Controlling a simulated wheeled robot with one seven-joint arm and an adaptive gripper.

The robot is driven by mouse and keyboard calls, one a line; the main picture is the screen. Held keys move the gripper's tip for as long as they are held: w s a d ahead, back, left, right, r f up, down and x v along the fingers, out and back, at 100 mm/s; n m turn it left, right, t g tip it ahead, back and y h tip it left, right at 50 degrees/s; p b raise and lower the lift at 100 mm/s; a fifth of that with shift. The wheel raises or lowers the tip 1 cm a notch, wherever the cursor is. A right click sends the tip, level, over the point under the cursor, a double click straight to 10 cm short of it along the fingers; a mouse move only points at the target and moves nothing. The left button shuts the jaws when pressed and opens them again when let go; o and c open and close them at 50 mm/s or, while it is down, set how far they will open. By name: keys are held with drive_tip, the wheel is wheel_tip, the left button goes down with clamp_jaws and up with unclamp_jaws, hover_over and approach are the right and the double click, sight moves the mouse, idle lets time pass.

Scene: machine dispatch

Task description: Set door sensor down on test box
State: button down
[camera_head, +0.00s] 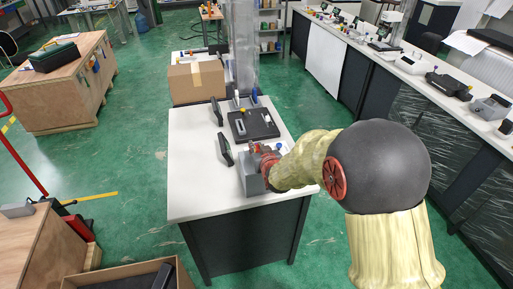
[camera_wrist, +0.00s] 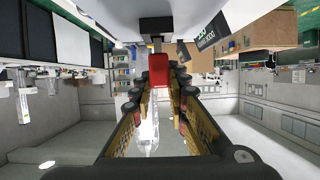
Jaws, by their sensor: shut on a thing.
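My gripper (camera_head: 264,165) is over the near part of the white-topped table (camera_head: 200,195), right at a grey box that I take for the test box (camera_head: 250,184). In the wrist view my gripper (camera_wrist: 167,68) has its fingers closed in around a small red piece (camera_wrist: 161,62). I take this red piece for the door sensor, though its full shape is hidden. In the head view my gripper and arm cover the held thing and part of the grey box. I cannot tell whether the held thing touches the box.
A black flat case (camera_head: 253,124) lies behind the grey box. Two dark upright devices (camera_head: 224,150) (camera_head: 217,112) stand to the left. A cardboard box (camera_head: 196,80) stands beyond the table. The table's front left is clear.

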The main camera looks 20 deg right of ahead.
drive_tip(key=shift+f+b, duration=0.65)
drive_tip(key=shift+f, duration=0.15)
drive_tip(key=c, duration=1.7)
unclamp_jaws()
drive_tip(key=shift+c, duration=0.2)
drive_tip(key=shift+o, duration=0.4)
drive_tip(key=v, duration=1.2)
drive_tip(key=s+f+g, duration=0.3)
drive_tip(key=s+f, duration=0.2)
drive_tip(key=f, duration=0.2)
drive_tip(key=s+g, duration=0.5)
drive_tip(key=s, duration=0.5)
drive_tip(key=s+r, duration=1.4)
drive_tip(key=r, duration=0.1)
drive_tip(key=shift+s+r, duration=0.4)
